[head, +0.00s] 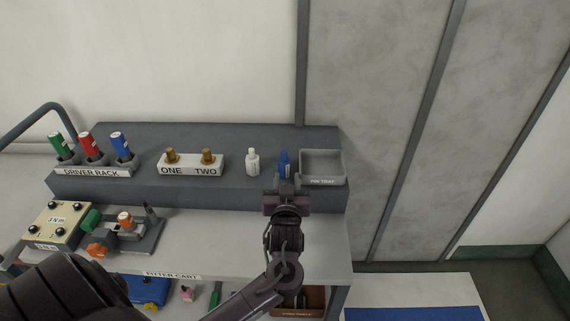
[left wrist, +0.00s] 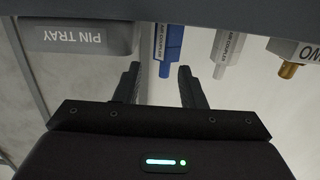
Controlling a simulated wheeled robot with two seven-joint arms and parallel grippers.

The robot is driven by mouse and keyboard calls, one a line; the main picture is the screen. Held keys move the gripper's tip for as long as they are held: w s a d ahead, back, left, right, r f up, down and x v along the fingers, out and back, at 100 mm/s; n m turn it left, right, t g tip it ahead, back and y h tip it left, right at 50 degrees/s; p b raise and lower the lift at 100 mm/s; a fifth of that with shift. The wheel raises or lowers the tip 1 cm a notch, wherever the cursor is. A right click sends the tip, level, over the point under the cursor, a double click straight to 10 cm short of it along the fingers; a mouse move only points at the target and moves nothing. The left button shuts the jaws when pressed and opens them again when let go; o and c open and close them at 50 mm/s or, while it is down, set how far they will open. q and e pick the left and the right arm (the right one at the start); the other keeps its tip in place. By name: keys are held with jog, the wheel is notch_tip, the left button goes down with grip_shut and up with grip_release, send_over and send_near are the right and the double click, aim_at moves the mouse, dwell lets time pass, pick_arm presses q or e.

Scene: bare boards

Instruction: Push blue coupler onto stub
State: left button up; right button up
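The blue coupler (head: 285,163) stands upright on the grey raised shelf, between the white coupler (head: 252,163) and the pin tray. Two brass stubs, stub one (head: 171,156) and stub two (head: 207,156), rise from a white block labelled ONE and TWO. My left gripper (head: 286,183) is in front of the blue coupler and hides its lower part in the head view. In the left wrist view, which is upside down, the fingers (left wrist: 158,70) are apart, with the blue coupler (left wrist: 172,42) in line with the gap. No grip on it shows. My right gripper is not in view.
The pin tray (head: 322,179) is close to the right of the blue coupler. A driver rack (head: 92,172) with green, red and blue drivers stands at left. A torque box (head: 58,224) and a fixture (head: 135,238) sit on the lower worktop, which is clear toward the middle.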

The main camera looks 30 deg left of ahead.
aim_at(284, 159)
pick_arm(q)
jog(key=shift+y, duration=0.6)
jog(key=p+x, duration=0.1)
jog(key=x, duration=0.2)
jog(key=r+x, duration=0.1)
jog(key=x, duration=0.3)
jog(key=shift+a+r+p, duration=0.2)
jog(key=shift+a+p, duration=0.05)
jog(key=shift+p, duration=0.15)
jog(key=shift+w+a+f, duration=0.15)
jog(key=shift+w+a, duration=0.15)
jog(key=shift+w, duration=0.1)
jog(key=c, duration=0.6)
